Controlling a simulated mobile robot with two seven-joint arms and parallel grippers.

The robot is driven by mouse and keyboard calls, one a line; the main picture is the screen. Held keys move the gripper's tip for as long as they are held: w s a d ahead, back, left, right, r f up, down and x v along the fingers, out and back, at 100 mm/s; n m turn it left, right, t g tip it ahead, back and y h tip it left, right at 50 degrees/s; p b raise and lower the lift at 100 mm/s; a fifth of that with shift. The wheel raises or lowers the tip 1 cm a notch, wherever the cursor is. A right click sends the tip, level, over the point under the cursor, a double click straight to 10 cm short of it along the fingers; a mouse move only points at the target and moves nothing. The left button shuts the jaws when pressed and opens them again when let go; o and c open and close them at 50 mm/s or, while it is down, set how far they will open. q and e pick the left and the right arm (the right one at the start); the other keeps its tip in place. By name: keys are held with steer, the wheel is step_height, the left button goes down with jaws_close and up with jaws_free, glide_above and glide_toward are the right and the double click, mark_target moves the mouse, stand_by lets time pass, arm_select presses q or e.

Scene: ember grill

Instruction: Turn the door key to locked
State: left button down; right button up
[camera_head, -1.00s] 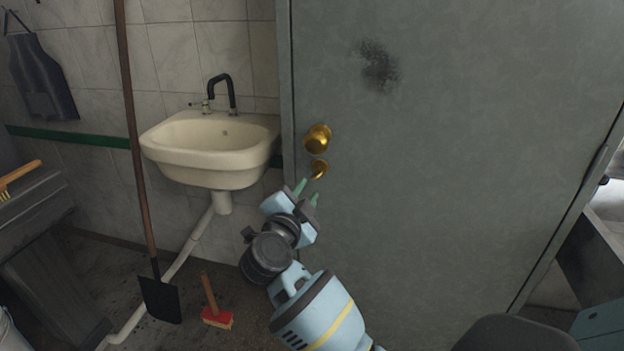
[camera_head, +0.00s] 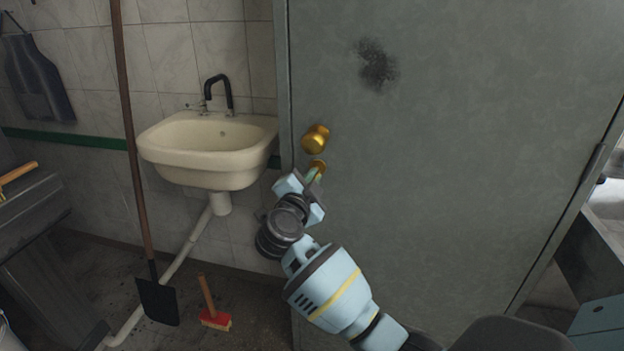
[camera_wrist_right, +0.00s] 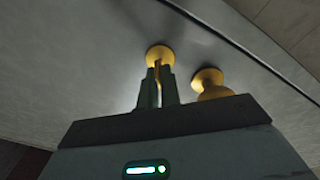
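The grey door (camera_head: 450,150) has a round brass knob (camera_head: 315,138) near its left edge. A brass lock with the door key (camera_head: 318,164) sits just below the knob. My right gripper (camera_head: 313,175) is at the lock, its green fingers close together. In the right wrist view, the fingers (camera_wrist_right: 157,88) stand on both sides of the key (camera_wrist_right: 157,68), shut on it, under the round brass lock plate (camera_wrist_right: 159,52). The knob (camera_wrist_right: 208,80) is beside them. The key's turn angle is mostly hidden by the fingers. My left gripper is not in view.
A cream sink (camera_head: 210,150) with a dark tap is on the tiled wall left of the door. A long-handled shovel (camera_head: 158,300) leans there, and a red brush (camera_head: 214,318) stands on the floor. The space before the door is otherwise clear.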

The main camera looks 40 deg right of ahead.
steer(key=shift+m, duration=0.3)
jaws_close()
steer(key=shift+m+y+p, duration=0.4)
steer(key=shift+m+p, duration=1.4)
steer(key=shift+m, duration=1.5)
steer(key=o, duration=0.6)
jaws_free()
steer(key=shift+v, duration=3.95)
